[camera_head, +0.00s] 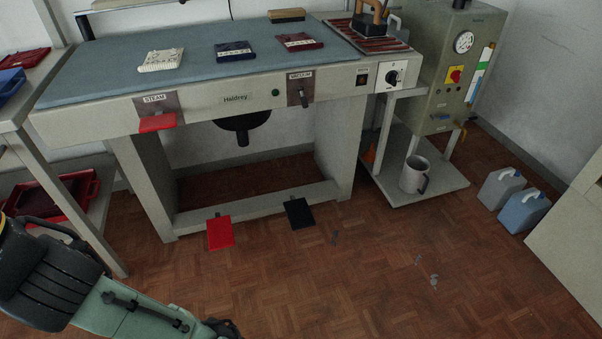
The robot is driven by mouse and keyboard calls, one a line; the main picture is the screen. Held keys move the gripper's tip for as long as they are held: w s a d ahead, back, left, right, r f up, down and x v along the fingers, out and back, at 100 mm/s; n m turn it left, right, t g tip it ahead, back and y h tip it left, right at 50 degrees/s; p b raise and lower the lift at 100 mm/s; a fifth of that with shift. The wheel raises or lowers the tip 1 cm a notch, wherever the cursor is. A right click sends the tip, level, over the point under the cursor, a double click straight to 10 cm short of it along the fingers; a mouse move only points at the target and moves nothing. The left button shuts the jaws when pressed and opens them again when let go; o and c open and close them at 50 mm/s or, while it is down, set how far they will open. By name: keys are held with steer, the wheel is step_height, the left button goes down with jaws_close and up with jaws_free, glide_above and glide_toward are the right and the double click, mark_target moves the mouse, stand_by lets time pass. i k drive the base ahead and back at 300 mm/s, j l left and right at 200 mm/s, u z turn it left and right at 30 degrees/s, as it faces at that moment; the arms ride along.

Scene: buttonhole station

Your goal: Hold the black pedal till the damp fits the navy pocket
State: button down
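The black pedal (299,213) sticks out low at the front of the pressing table, just above the wood floor. A red pedal (220,232) is to its left. The navy pocket (235,50) lies flat on the blue table top, between a cream piece (161,60) and a dark red piece (296,42). The damp marking on the navy pocket is too small to read. My arm reaches in from the lower left, well short of both pedals. Its end runs out at the bottom edge, and no gripper fingers show.
The pressing table (220,93) has a red steam lever (157,122) and a vacuum switch (300,90) on its front. An iron (370,25) stands at the right. A mug (414,174) sits on the low shelf, jugs (523,211) on the floor. Floor before the pedals is mostly clear.

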mark_target(299, 213)
steer(key=j+z, duration=0.25)
steer(key=z, duration=0.15)
steer(key=j+z, duration=0.25)
steer(key=z, duration=0.15)
steer(key=k+j+z, duration=0.15)
steer(key=j, duration=0.2)
steer(key=k+j+z, duration=0.15)
steer(key=j, duration=0.25)
steer(key=k+j+z, duration=0.1)
steer(key=j, duration=0.25)
steer(key=k+j, duration=0.15)
steer(key=j, duration=0.2)
steer(key=k+j, duration=0.15)
steer(key=j, duration=0.15)
steer(key=k+j, duration=0.15)
steer(key=j, duration=0.2)
steer(key=k+j, duration=0.15)
steer(key=j, duration=0.2)
steer(key=i+j, duration=0.15)
steer(key=i, duration=0.35)
steer(key=i+j, duration=0.1)
steer(key=i, duration=0.35)
steer(key=i+j, duration=0.15)
steer(key=i, duration=0.35)
steer(key=i+j, duration=0.1)
steer(key=i, duration=0.4)
steer(key=z, duration=0.05)
